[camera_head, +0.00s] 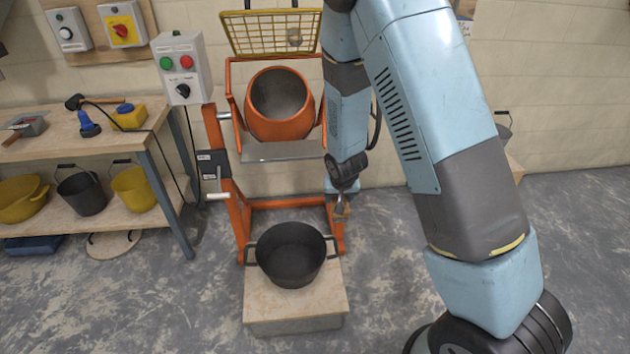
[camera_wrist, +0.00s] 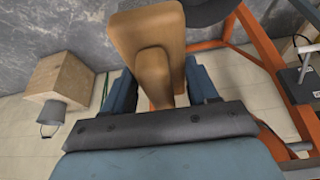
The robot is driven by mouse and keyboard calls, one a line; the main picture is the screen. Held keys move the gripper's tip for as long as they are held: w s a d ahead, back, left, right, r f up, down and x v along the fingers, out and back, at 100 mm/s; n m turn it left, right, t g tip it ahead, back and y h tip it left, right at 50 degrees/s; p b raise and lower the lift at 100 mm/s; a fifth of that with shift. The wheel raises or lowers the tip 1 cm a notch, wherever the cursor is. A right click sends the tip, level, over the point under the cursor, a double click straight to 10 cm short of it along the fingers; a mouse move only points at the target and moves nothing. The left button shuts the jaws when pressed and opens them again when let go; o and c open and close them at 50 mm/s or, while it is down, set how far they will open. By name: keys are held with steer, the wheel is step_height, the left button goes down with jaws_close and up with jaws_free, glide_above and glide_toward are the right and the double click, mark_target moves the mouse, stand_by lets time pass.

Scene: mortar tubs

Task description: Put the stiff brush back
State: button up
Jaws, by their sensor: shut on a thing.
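The stiff brush (camera_wrist: 150,35) has a light wooden body and fills the upper middle of the wrist view. My gripper (camera_wrist: 160,88) is shut on it, with a finger on each side of the wood. The bristles cannot be made out. In the head view my gripper (camera_head: 343,188) hangs to the right of the mixer frame's middle, above and right of the black tub. A small part of the brush (camera_head: 340,208) shows under it.
A black two-handled tub (camera_head: 290,265) stands on a pale block (camera_head: 297,312) before the orange mixer (camera_head: 280,105). A workbench (camera_head: 75,155) with tools and buckets stands left. A wooden box (camera_wrist: 65,82) with a grey bucket (camera_wrist: 52,115) shows in the wrist view.

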steer(key=w+d+f, duration=0.2)
steer(key=d+f, duration=1.4)
steer(key=f, duration=0.1)
steer(key=shift+d+m, duration=0.2)
steer(key=shift+m, duration=0.1)
